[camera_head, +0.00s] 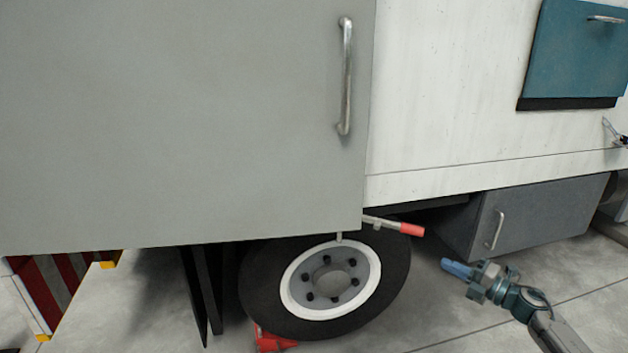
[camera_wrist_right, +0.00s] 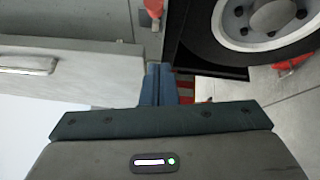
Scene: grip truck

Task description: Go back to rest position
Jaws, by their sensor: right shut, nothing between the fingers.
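My right gripper (camera_head: 457,269) is at the lower right of the head view, in front of the truck's lower side and right of the wheel. Its blue fingers are together and hold nothing. In the right wrist view the shut fingers (camera_wrist_right: 160,86) point at the truck's underside, with the wheel at the upper right. My left gripper is in neither view.
The truck's large grey door (camera_head: 180,120) has a vertical handle (camera_head: 345,75). Below are a wheel (camera_head: 330,282), a red-tipped lever (camera_head: 411,230) and a grey box (camera_head: 540,220) with a handle. A blue hatch (camera_head: 575,55) is at the upper right. Open concrete floor (camera_head: 430,310) lies in front.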

